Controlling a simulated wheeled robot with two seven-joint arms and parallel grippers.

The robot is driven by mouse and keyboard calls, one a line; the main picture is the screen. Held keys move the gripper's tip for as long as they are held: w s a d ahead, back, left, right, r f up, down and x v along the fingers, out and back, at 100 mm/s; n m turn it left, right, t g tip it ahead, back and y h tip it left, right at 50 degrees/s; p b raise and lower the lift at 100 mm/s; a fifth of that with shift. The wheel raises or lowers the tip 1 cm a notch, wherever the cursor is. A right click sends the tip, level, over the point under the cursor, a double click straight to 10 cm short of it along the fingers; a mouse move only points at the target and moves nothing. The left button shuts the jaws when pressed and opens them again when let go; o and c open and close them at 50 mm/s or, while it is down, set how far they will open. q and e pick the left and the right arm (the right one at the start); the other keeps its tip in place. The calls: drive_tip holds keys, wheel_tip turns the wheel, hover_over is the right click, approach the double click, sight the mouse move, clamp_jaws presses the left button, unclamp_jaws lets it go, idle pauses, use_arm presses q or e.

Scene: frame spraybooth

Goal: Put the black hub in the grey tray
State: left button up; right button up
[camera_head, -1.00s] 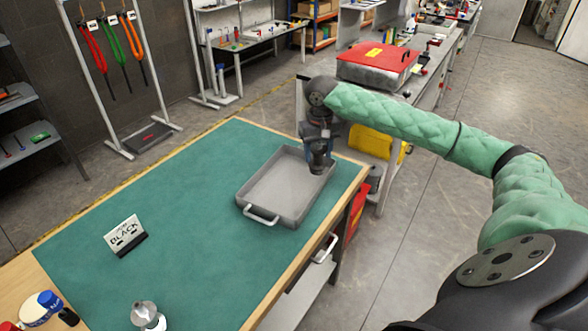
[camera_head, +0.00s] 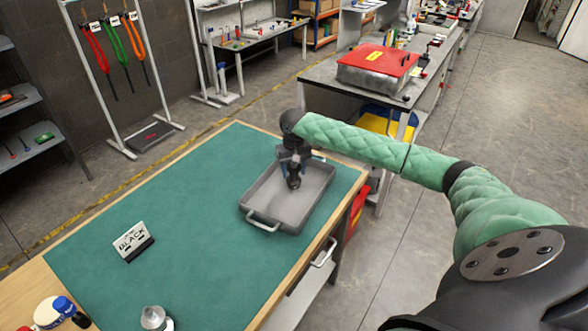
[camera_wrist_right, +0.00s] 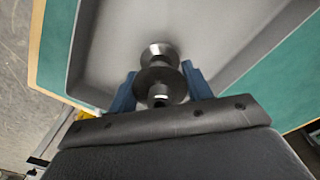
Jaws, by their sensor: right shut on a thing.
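The black hub (camera_head: 294,180) is dark and small, and hangs from my right gripper (camera_head: 294,164) over the grey tray. In the right wrist view the hub (camera_wrist_right: 159,76) is a stepped round part between the blue fingers of the right gripper (camera_wrist_right: 160,88), which are shut on it. The grey tray (camera_head: 255,217) lies on the green mat near the table's right side, with a handle at its near end. In the right wrist view the tray (camera_wrist_right: 240,50) spreads beneath the hub. I cannot tell whether the hub touches the tray floor. My left gripper is not in view.
A sign reading BLACK (camera_head: 133,241) stands on the green table mat (camera_head: 180,200). A silvery metal part (camera_head: 153,317) is at the near edge. A bench with a red-lidded box (camera_head: 377,65) stands behind the table. The mat's middle is clear.

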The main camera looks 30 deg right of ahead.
drive_tip(key=shift+f, duration=0.45)
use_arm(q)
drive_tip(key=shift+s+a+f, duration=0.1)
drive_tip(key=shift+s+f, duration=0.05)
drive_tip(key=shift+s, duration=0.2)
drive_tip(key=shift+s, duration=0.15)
use_arm(e)
drive_tip(key=o, duration=1.1)
drive_tip(key=shift+f, duration=0.1)
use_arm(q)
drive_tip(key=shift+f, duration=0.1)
